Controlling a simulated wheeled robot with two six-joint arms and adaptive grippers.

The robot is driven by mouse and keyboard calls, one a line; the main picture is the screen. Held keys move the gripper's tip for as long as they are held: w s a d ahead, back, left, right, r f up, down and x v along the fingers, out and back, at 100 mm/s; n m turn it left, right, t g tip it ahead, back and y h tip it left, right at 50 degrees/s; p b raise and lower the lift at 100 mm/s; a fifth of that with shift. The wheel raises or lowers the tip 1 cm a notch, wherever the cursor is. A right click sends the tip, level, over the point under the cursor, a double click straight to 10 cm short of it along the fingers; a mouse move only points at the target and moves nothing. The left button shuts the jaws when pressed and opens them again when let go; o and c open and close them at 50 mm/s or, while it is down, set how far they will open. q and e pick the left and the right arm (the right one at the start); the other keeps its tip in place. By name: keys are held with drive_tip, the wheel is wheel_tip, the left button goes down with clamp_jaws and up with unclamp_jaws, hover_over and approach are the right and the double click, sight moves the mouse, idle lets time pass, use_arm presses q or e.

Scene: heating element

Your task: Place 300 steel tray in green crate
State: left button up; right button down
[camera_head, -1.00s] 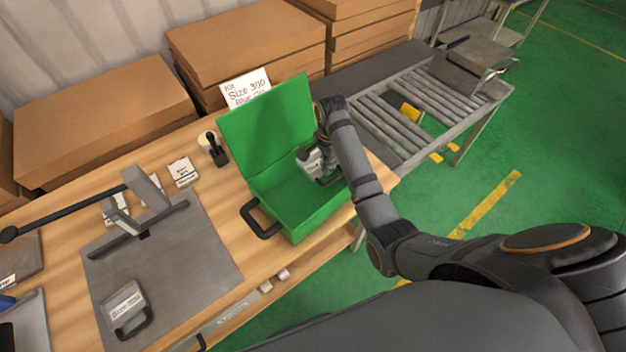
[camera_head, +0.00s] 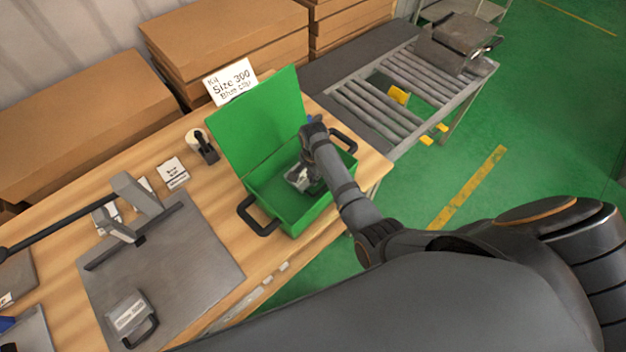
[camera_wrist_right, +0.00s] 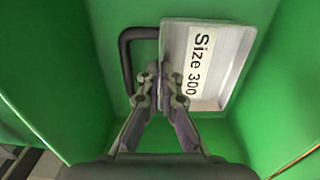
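The green crate (camera_head: 310,214) stands open on the wooden table, its lid raised at the back. My right gripper (camera_head: 306,170) is down inside it at the right half. In the right wrist view my right gripper (camera_wrist_right: 161,82) has its fingers close together over the edge of the steel tray (camera_wrist_right: 228,62), beside its black handle (camera_wrist_right: 127,62). The tray is labelled "Size 300" and lies inside the crate walls; I cannot tell whether it touches the floor. In the head view the steel tray (camera_head: 295,180) is partly hidden by the gripper. My left gripper is not in view.
Another small labelled metal piece (camera_head: 128,313) with a black handle lies on the grey mat (camera_head: 195,255). A "Size 300" kit sign (camera_head: 231,82) stands behind the crate. Cardboard boxes (camera_head: 225,40) line the back. A roller conveyor (camera_head: 385,105) is at the right.

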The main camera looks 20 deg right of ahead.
drive_tip(key=shift+f, duration=0.95)
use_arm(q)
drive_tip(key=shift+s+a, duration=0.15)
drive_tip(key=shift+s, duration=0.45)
use_arm(e)
drive_tip(key=c, duration=1.5)
unclamp_jaws()
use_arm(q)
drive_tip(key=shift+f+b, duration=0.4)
use_arm(e)
wheel_tip(320, 180, up, 12)
drive_tip(key=shift+r, duration=0.1)
